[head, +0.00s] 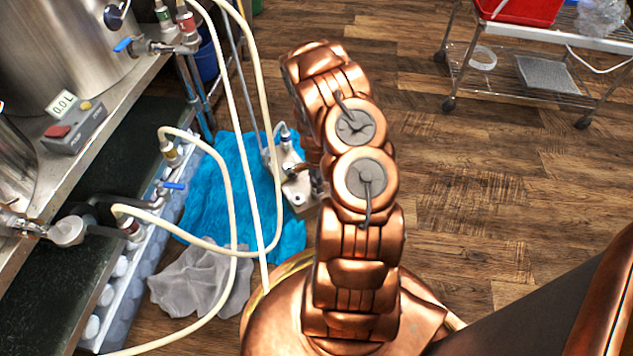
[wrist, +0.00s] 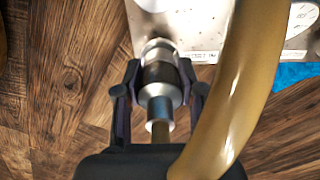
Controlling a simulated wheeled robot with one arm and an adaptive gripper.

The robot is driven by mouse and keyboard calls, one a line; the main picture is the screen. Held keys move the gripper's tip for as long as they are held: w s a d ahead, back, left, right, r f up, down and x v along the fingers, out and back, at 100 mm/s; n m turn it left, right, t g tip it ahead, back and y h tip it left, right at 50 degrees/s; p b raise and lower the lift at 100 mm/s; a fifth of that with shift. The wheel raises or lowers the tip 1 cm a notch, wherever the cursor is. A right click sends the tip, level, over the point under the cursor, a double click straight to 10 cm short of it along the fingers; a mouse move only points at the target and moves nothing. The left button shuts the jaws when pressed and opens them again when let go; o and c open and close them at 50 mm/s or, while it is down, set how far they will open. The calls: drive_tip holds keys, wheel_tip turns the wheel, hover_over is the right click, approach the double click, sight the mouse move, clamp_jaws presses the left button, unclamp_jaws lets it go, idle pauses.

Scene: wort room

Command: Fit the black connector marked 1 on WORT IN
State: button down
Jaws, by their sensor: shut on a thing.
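In the wrist view my gripper (wrist: 158,92) is shut around a silver connector with a dark band (wrist: 160,76). I cannot read a mark on it. Its far end points at the edge of a pale metal plate unit (wrist: 200,52) and looks close to it. I cannot tell whether it is seated on a port there. In the head view the metal unit (head: 300,196) sits just left of my copper arm, which hides my gripper and part of the unit. No WORT IN label is readable.
A thick tan hose (wrist: 240,75) crosses the right of the wrist view. In the head view, cream hoses (head: 228,165) loop left of my arm. A blue towel (head: 212,200) and a grey cloth (head: 200,285) lie on the floor. A wire cart (head: 540,75) stands back right; floor between is clear.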

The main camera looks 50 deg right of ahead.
drive_tip(key=shift+f, duration=0.15)
drive_tip(key=c, duration=0.6)
unclamp_jaws()
drive_tip(key=shift+r, duration=6.05)
